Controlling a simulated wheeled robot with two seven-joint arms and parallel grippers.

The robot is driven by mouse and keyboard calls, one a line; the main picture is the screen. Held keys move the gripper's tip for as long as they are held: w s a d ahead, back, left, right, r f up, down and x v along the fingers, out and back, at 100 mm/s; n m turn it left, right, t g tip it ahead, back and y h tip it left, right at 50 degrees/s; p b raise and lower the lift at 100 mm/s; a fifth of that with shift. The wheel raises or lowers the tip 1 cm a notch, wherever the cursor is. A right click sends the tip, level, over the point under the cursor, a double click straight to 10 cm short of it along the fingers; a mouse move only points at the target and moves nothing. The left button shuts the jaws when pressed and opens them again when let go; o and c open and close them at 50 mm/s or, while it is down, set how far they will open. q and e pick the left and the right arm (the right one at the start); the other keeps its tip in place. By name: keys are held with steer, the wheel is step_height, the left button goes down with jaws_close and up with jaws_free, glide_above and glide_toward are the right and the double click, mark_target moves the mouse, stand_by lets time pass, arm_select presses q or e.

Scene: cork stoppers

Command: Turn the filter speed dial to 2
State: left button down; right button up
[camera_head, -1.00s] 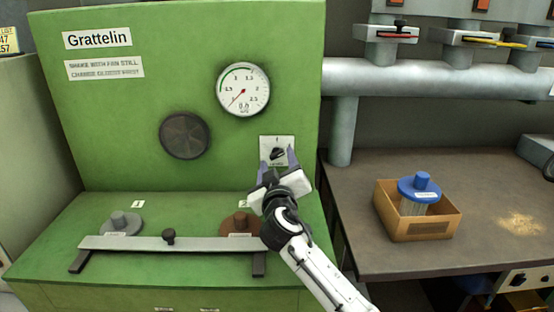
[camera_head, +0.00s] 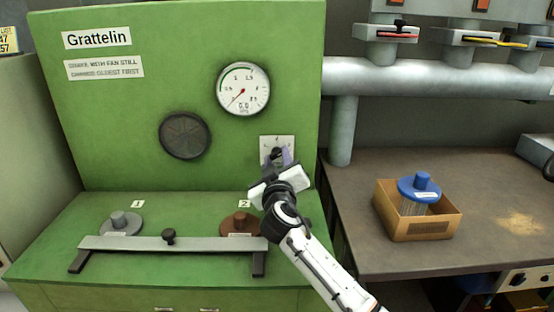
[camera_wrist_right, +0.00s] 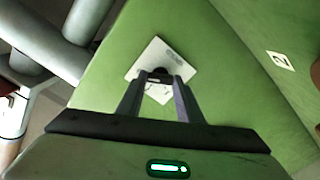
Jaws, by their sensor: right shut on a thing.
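The filter speed dial (camera_head: 277,153) is a small black knob on a white square plate (camera_head: 279,141) on the front of the green cabinet. It also shows in the right wrist view (camera_wrist_right: 158,75). My right gripper (camera_head: 279,158) is at the plate, its fingers shut on the dial, one on each side. In the right wrist view the fingertips (camera_wrist_right: 157,80) meet the knob and the plate appears tilted. The fingers hide most of the knob, and I cannot read its setting. My left gripper is not in view.
A round gauge (camera_head: 243,89) and a dark round vent (camera_head: 185,136) are on the green panel. Below, a metal bar (camera_head: 190,244) crosses in front of a grey lid (camera_head: 121,223) and a brown lid (camera_head: 240,224). A cardboard box (camera_head: 415,230) holding a blue-topped filter stands right.

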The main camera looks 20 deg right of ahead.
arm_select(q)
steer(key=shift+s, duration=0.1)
arm_select(e)
steer(key=n+p, duration=0.1)
steer(key=n, duration=0.3)
steer(key=n+p, duration=0.1)
steer(key=n, duration=0.1)
steer(key=shift+n, duration=0.4)
steer(key=shift+n+p, duration=0.7)
steer(key=shift+n, duration=0.5)
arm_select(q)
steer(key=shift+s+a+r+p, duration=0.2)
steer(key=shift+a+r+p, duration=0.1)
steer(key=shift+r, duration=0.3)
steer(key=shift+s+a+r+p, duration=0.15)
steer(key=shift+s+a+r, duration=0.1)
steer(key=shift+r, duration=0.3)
arm_select(e)
steer(key=shift+n, duration=1.1)
steer(key=o, duration=1.1)
